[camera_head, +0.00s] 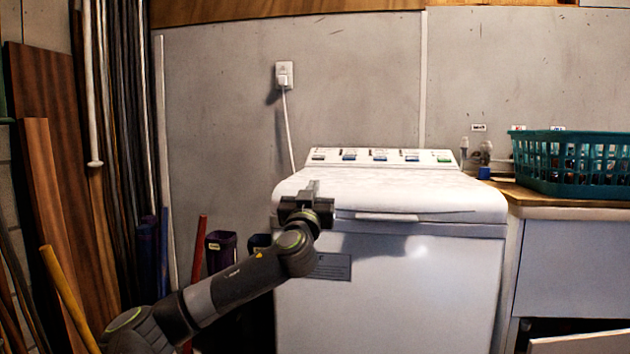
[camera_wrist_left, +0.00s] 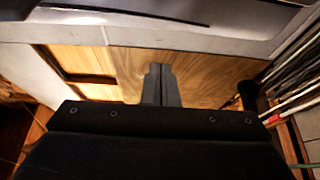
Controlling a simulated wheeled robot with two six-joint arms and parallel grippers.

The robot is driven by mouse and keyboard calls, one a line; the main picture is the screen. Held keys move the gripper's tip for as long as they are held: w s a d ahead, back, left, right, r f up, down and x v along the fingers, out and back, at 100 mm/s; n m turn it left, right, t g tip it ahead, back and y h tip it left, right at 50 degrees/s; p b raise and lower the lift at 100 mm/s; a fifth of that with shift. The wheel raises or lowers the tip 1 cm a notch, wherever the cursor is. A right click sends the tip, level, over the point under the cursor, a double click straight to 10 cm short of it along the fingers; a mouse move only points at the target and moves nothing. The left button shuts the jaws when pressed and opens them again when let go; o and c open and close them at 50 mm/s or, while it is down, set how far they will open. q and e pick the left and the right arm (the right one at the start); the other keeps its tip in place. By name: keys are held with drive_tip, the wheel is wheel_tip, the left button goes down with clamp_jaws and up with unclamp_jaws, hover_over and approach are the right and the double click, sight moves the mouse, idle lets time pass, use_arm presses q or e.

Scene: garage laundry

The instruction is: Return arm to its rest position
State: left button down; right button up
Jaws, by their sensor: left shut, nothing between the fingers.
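My left arm comes in from the lower left in the head view. Its gripper (camera_head: 313,188) is in front of the left front corner of the white washing machine (camera_head: 420,290), about level with the lid's front edge. I cannot tell whether it touches the machine. In the left wrist view the two fingers of the left gripper (camera_wrist_left: 160,72) are together, with nothing between them. My right gripper is in neither view.
A teal basket (camera_head: 570,165) stands on the wooden counter (camera_head: 530,198) to the right of the machine. Wooden boards (camera_head: 50,190) and poles lean at the left. Dark containers (camera_head: 221,250) stand beside the machine. A cord runs from the wall socket (camera_head: 284,75) down behind the machine.

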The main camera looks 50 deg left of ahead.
use_arm(q)
drive_tip(key=v, duration=0.5)
drive_tip(key=shift+s+d+f, duration=0.15)
drive_tip(key=shift+d, duration=0.05)
